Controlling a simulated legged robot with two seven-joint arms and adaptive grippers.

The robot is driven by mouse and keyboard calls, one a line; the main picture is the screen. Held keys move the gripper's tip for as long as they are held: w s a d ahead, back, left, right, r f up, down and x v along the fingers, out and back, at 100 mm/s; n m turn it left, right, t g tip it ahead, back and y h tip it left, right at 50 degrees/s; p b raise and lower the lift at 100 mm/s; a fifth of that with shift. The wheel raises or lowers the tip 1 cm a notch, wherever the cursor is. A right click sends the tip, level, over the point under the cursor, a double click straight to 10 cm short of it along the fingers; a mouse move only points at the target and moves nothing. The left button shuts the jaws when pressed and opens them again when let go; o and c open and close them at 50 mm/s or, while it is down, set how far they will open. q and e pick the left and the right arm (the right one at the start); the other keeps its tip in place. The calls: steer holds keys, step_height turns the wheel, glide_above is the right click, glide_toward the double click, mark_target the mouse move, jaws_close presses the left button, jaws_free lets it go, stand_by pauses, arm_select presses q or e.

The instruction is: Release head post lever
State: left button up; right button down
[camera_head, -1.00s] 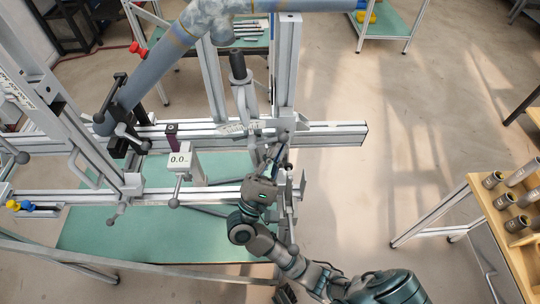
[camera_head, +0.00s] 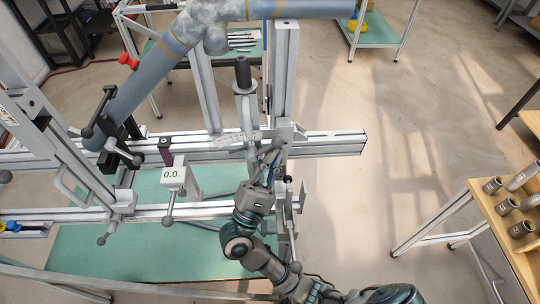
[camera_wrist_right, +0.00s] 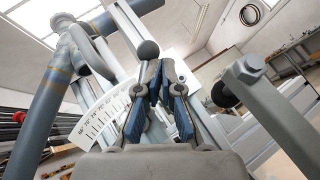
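My right gripper (camera_head: 270,157) reaches up to the clamp area at the foot of the upright head post (camera_head: 244,90). A small lever with a round grey knob (camera_head: 277,143) sits at the fingertips there. In the right wrist view the knob (camera_wrist_right: 148,49) shows just beyond the tips of my right gripper (camera_wrist_right: 160,72). The blue-padded fingers lean together with a narrow gap at the tips. Whether they grip the lever's stem is hidden. An angle scale plate (camera_wrist_right: 102,118) stands left of the fingers. My left gripper is not in view.
A large blue-grey bike frame (camera_head: 155,75) is held in the jig above and left. Aluminium rails (camera_head: 325,143) cross the jig, with a 0.0 display (camera_head: 173,175) beside them. In the wrist view a thick bar (camera_wrist_right: 275,110) stands close on the right. A wooden tube rack (camera_head: 500,235) is at right.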

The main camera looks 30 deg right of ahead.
steer(key=shift+s+d+r, duration=0.1)
steer(key=shift+s+r, duration=0.05)
steer(key=shift+r, duration=0.15)
steer(key=v, duration=1.2)
steer(key=shift+f, duration=0.3)
